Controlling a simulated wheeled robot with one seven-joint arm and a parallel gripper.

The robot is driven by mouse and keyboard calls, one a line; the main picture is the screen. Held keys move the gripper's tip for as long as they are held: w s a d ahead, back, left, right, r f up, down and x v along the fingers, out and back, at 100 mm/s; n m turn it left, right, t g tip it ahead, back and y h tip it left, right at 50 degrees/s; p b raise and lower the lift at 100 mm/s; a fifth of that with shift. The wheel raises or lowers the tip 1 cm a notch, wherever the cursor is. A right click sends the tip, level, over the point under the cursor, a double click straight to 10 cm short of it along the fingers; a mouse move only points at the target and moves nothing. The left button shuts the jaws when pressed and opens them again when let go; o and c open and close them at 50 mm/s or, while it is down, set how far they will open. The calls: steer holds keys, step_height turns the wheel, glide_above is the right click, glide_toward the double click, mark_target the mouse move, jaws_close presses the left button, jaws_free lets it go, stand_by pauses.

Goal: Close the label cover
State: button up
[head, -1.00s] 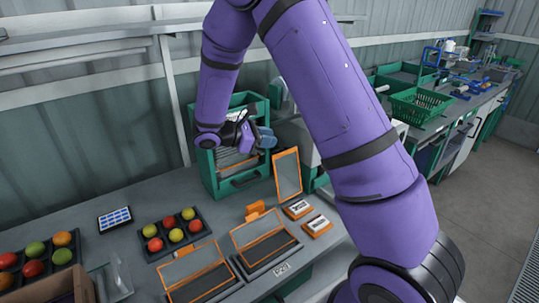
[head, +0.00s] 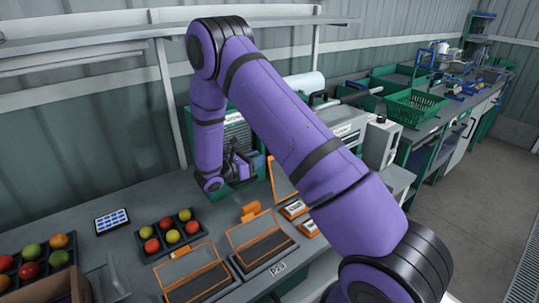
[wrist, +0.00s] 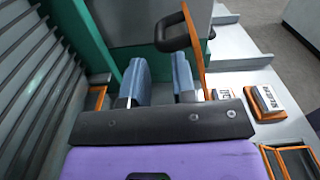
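The label cover appears to be the upright orange-framed panel (head: 281,182) beside two white label blocks (head: 293,208); my arm hides part of it in the head view. In the wrist view its orange edge (wrist: 194,45) stands upright with a dark handle (wrist: 172,38) on its left side. My gripper (head: 245,168) is low in front of the green rack, left of the panel. In the wrist view my gripper (wrist: 160,80) has two blue-grey fingers apart with nothing between them. The right finger is close to the panel; I cannot tell whether they touch.
Two trays with raised orange-framed lids (head: 262,250) stand at the front of the bench. The green rack (head: 238,130) stands behind my gripper. Bare bench lies between tablet and rack.

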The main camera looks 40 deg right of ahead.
steer(key=shift+w+d, duration=0.1)
steer(key=shift+d, duration=2.55)
steer(key=shift+c, duration=0.2)
jaws_close()
